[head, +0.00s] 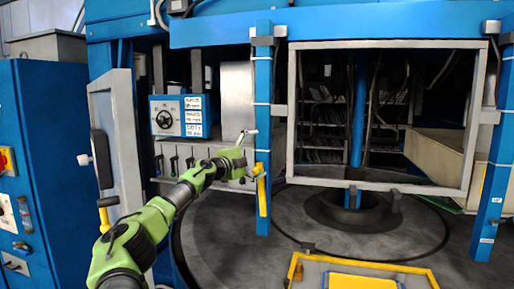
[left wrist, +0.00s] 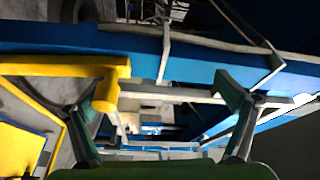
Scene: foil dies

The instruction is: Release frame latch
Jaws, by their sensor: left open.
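The grey rectangular frame (head: 290,120) stands closed-looking in the blue machine, beside a blue post (head: 263,100). A yellow latch handle (head: 261,192) hangs on the post's lower part. My left gripper (head: 248,160) is at the post, just above and beside the yellow handle. In the left wrist view my left gripper (left wrist: 166,88) is open, with a dark green finger on each side. The yellow handle (left wrist: 75,66) lies there near the left fingertip, which partly overlaps its end; I cannot tell whether they touch. My right gripper is not in view.
A grey panel door (head: 120,140) with a black and yellow handle stands left of my arm. A yellow-edged tray (head: 360,272) lies low in front. A second blue post (head: 492,190) stands right.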

